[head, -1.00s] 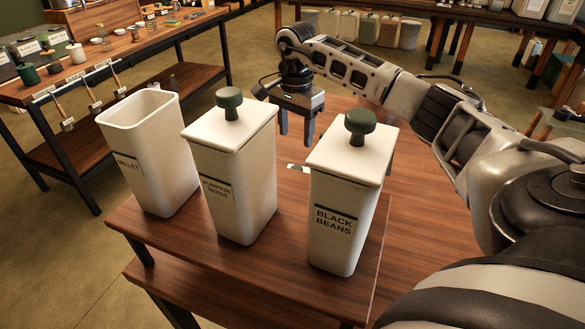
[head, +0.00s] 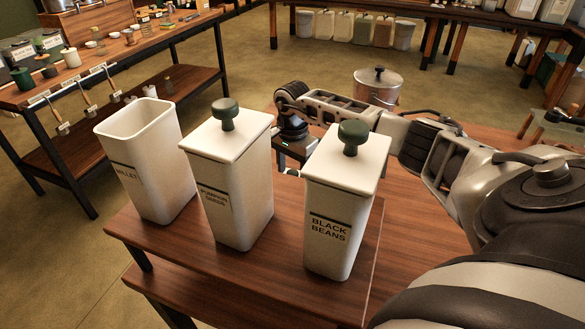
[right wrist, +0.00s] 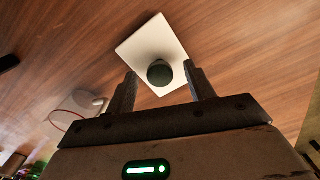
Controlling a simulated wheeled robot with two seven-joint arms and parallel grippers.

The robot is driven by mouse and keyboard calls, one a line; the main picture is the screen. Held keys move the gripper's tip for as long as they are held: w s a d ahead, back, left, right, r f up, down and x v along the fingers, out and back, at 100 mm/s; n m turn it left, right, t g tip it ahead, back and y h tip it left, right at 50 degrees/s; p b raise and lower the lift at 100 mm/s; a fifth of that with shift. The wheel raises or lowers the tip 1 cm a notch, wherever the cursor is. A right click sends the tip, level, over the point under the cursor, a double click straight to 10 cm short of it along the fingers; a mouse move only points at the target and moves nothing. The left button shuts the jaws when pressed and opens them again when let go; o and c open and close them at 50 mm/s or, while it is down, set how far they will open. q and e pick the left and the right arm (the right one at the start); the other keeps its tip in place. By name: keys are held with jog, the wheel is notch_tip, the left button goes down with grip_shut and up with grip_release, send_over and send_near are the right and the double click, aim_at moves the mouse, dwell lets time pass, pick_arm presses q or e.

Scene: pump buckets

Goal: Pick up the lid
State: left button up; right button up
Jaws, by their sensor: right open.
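The lid (right wrist: 148,46) is a white square plate with a dark green round knob (right wrist: 160,73), lying knob up on the wooden table in the right wrist view. My right gripper (right wrist: 159,68) is open above it, one finger on each side of the knob in that picture. I cannot tell whether the fingertips are level with the knob. In the head view my right gripper (head: 293,150) is low behind the bins, its fingers mostly hidden. The MILLET bin (head: 152,172) stands open on the left, without a lid. My left gripper is out of view.
The PUMPKIN SEEDS bin (head: 240,195) and BLACK BEANS bin (head: 335,215) stand lidded on a raised wooden shelf, between the head camera and my right gripper. A metal pot (head: 378,88) stands behind my right arm. A side table (head: 120,62) with small goods is at the left.

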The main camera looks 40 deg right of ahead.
grip_shut()
jog(key=shift+r, duration=0.15)
